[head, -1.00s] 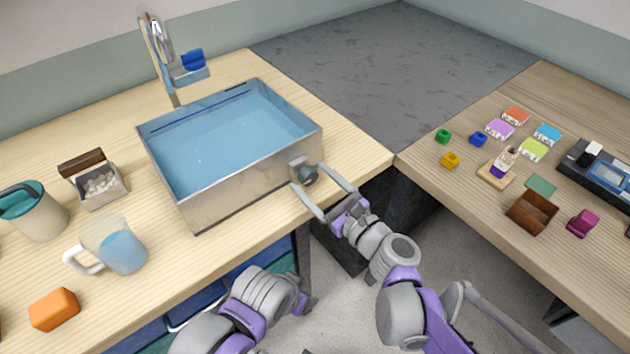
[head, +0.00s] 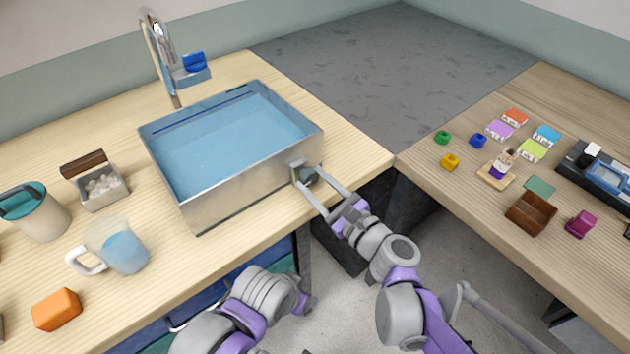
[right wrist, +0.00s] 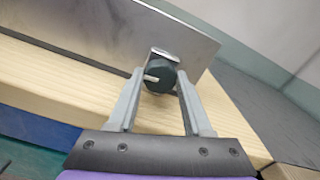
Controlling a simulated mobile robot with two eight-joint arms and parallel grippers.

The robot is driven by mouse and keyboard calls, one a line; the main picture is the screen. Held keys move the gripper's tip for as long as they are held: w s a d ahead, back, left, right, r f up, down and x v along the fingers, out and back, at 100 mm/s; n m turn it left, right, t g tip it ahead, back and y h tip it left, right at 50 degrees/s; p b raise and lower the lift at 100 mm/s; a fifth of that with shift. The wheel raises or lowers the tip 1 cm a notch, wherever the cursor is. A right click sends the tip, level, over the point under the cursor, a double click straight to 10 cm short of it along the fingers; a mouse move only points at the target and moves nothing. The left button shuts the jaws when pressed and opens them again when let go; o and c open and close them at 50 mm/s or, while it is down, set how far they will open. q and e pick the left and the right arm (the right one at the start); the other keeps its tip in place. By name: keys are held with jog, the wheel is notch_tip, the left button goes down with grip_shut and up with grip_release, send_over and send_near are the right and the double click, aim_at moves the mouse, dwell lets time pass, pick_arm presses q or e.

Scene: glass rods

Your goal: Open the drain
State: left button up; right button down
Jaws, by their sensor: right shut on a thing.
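The metal basin (head: 240,184) stands on the left table and holds blue water (head: 225,135). A dark round drain knob (head: 308,175) sits on a small bracket at the basin's right front corner. My right gripper (head: 317,189) has its two fingers on either side of the knob and is shut on it. The right wrist view shows the knob (right wrist: 161,78), with a pale mark on its face, between the fingertips. My left arm (head: 262,300) is low in front of the table; its fingers cannot be made out.
A tap (head: 158,45) with a blue handle stands behind the basin. A mug (head: 122,250), a box of pale stones (head: 103,187), a green-lidded jug (head: 40,212) and an orange block (head: 56,310) are at left. The right table (head: 590,100) holds small blocks and a brown box (head: 531,213).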

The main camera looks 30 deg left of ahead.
jog(key=n+p, duration=0.1)
jog(key=n, duration=0.2)
jog(key=n+p, duration=0.1)
jog(key=n, duration=0.4)
jog(key=n+p, duration=0.1)
jog(key=n, duration=0.3)
jog(key=shift+n+p, duration=0.55)
jog(key=shift+n, duration=1.65)
jog(key=shift+f, duration=0.1)
jog(key=shift+c, duration=1.6)
grip_release()
